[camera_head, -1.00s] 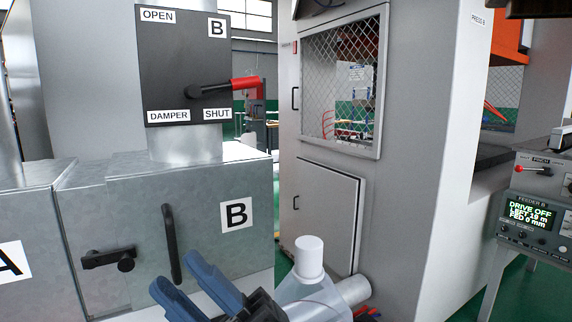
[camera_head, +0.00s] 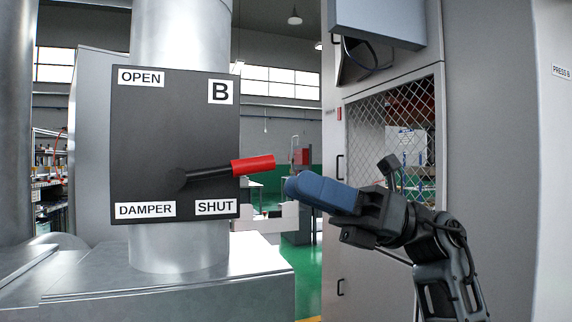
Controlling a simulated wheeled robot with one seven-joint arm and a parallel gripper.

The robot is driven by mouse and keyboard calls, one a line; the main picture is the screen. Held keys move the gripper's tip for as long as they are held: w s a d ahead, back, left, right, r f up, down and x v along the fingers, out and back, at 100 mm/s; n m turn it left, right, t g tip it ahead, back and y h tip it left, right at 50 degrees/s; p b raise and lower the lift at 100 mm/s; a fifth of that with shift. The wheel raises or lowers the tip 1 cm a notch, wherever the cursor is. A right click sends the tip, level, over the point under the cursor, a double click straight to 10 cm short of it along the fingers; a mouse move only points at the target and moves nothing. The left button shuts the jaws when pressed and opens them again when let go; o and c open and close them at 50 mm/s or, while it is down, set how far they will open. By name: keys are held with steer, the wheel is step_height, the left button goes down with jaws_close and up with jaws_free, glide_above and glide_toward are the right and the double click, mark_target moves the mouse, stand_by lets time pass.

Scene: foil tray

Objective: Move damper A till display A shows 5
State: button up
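Damper A and display A are not in view. The plate in view is the damper B plate (camera_head: 150,105), a dark panel on a silver duct, marked B, OPEN at the top and SHUT at the lower right. Its lever (camera_head: 252,165) has a red grip and points right, slightly upward, just above the SHUT label. My gripper (camera_head: 292,187), with blue fingers, is just right of and slightly below the red grip in the picture. The fingers overlap from this side, so their gap is hidden. I see no clear contact with the lever.
The silver duct (camera_head: 175,245) rises from metal housings (camera_head: 200,297) below the plate. A grey cabinet with a mesh window (camera_head: 415,110) stands at the right, behind my arm. A grey box (camera_head: 375,20) juts out above. Green floor shows between the duct and cabinet.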

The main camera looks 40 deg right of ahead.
mark_target(255, 166)
steer(key=p+x, duration=0.2)
steer(key=x, duration=0.5)
steer(key=shift+w+a+r, duration=0.15)
steer(key=shift+w, duration=0.05)
jaws_close()
stand_by(0.4)
